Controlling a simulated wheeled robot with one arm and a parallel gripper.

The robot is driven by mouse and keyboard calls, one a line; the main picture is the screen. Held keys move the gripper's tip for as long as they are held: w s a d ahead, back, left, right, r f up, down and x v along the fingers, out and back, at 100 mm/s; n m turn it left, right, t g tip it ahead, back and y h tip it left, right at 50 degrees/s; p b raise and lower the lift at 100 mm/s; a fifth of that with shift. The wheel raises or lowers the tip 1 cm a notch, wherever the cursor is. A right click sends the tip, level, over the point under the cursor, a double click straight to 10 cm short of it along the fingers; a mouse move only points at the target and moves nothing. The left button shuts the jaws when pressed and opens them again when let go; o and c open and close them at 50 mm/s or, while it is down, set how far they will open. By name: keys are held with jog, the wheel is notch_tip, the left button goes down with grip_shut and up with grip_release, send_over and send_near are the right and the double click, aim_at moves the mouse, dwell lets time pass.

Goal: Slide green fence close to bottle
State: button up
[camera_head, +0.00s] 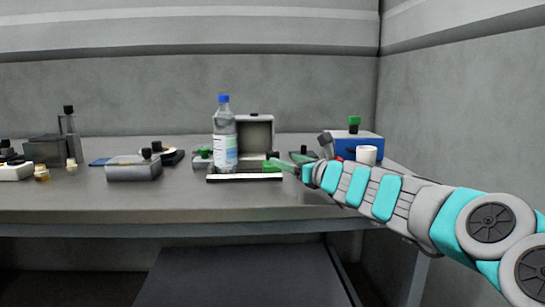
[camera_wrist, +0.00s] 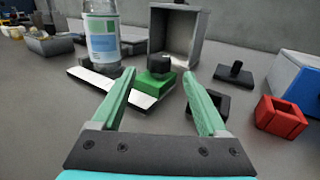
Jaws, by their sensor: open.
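The green fence (camera_wrist: 154,82) is a small green block with a black knob on top, sitting on a white rail strip (camera_wrist: 92,78) with dark edges. In the head view the green fence (camera_head: 272,165) is at the right end of the strip. The bottle (camera_head: 224,137), clear with a blue cap and a white, blue and green label, stands upright at the strip, left of the fence with a gap between. It also shows in the wrist view (camera_wrist: 102,38). My gripper (camera_wrist: 164,82) is open, its two green fingers apart, with the fence ahead between them, not gripped.
An open grey box (camera_head: 257,133) stands behind the fence. A red square holder (camera_wrist: 281,117) and a blue box (camera_head: 352,146) are to the right, with a white cup (camera_head: 366,155). A grey block (camera_head: 134,168) lies left of the bottle. The table front is clear.

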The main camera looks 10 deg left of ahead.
aim_at(276, 156)
jog(key=shift+x, duration=3.7)
jog(key=shift+s+a, duration=0.1)
grip_shut()
